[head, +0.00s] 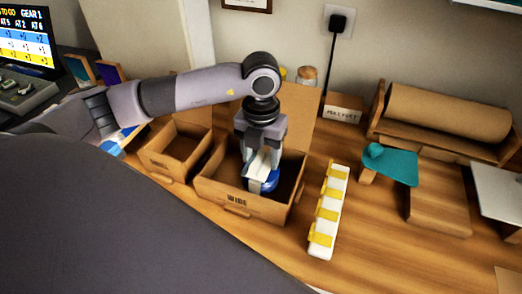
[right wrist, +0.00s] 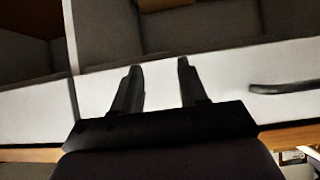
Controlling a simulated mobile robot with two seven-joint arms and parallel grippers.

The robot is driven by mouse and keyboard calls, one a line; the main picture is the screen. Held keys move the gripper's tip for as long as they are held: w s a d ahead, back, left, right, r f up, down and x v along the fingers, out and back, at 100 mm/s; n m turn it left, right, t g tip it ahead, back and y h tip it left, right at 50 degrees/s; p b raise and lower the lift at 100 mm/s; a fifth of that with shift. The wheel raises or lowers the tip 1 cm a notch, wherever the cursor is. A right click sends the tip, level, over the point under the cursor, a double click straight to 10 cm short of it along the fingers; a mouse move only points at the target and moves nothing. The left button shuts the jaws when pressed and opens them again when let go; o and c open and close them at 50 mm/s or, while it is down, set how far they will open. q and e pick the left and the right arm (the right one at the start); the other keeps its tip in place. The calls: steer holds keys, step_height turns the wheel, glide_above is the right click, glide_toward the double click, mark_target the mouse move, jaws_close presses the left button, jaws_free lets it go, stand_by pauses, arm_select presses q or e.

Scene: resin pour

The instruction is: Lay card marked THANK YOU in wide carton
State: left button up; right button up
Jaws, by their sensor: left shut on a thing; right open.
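The wide carton (head: 237,200), brown with WIDE printed on its front, stands open on the wooden bench in the head view. My left gripper (head: 258,172) reaches straight down into its opening and is shut on a pale, flat piece that looks like the card (head: 259,163). No lettering on it can be read. A blue rounded thing (head: 269,183) shows beside the card inside the carton; the fingers partly hide it. I cannot tell whether the card touches the carton floor. My right gripper (right wrist: 158,68) is open and empty in the right wrist view.
A smaller open carton (head: 168,160) stands left of the wide one. A white strip with yellow clips (head: 329,212) lies to its right. Farther right are a teal piece (head: 392,165) and a paper roll (head: 445,122). A white drawer front (right wrist: 230,75) faces my right gripper.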

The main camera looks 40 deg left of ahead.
arm_select(q)
steer(key=shift+f, duration=0.25)
steer(key=o, duration=0.9)
steer(key=shift+c, duration=0.2)
step_height(320, 180, up, 8)
steer(key=p, duration=0.5)
steer(key=shift+r+p, duration=0.1)
steer(key=shift+p, duration=0.2)
